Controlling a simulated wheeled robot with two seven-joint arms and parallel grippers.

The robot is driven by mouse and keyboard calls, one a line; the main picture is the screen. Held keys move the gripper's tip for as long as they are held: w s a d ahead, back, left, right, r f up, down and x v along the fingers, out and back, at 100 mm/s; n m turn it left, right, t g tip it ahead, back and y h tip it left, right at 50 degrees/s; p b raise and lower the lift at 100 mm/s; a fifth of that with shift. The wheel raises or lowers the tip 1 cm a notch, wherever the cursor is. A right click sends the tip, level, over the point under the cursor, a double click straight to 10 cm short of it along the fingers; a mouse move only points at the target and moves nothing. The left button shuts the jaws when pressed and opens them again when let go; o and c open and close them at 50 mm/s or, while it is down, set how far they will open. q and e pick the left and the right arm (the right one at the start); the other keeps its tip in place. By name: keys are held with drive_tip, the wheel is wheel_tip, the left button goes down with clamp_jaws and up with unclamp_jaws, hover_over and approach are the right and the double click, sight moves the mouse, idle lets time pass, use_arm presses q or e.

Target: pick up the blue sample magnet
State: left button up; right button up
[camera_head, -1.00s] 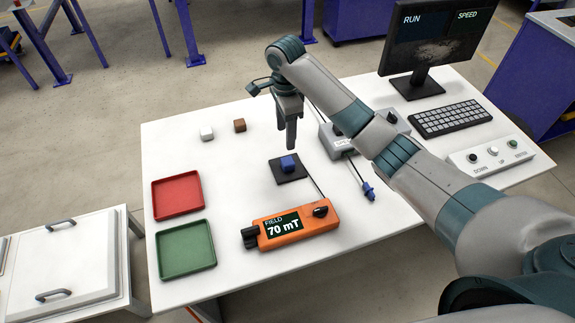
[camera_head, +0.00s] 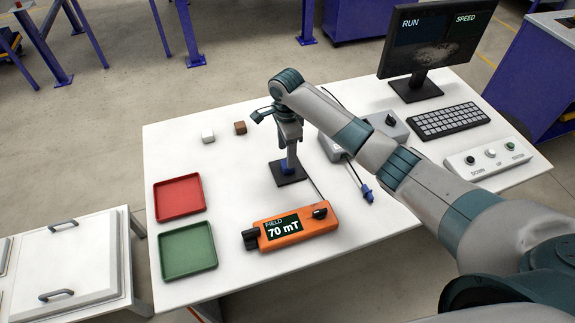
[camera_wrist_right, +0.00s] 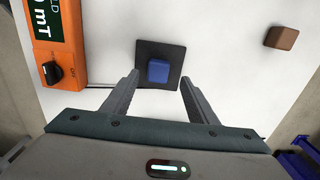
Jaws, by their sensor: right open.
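The blue sample magnet (camera_wrist_right: 158,71) is a small blue block on a dark square pad (camera_wrist_right: 173,53), seen in the right wrist view. In the head view the pad (camera_head: 299,178) shows, and my gripper mostly hides the magnet. My right gripper (camera_head: 290,168) points down over the pad. In the right wrist view its two fingers (camera_wrist_right: 158,82) are spread wide and empty, with the magnet just beyond the tips and roughly midway between them. My left gripper is not in view.
An orange field meter (camera_head: 290,228) reading 70 mT lies in front of the pad. A red tray (camera_head: 179,197) and a green tray (camera_head: 187,249) are at the left. A white block (camera_head: 207,134) and a brown block (camera_head: 240,128) stand behind. A grey box (camera_head: 333,147) is right of the gripper.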

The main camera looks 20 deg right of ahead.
drive_tip(key=shift+s+d+f+p, duration=0.15)
drive_tip(key=shift+f+p, duration=0.3)
drive_tip(key=shift+f, duration=1.6)
drive_tip(key=c, duration=1.2)
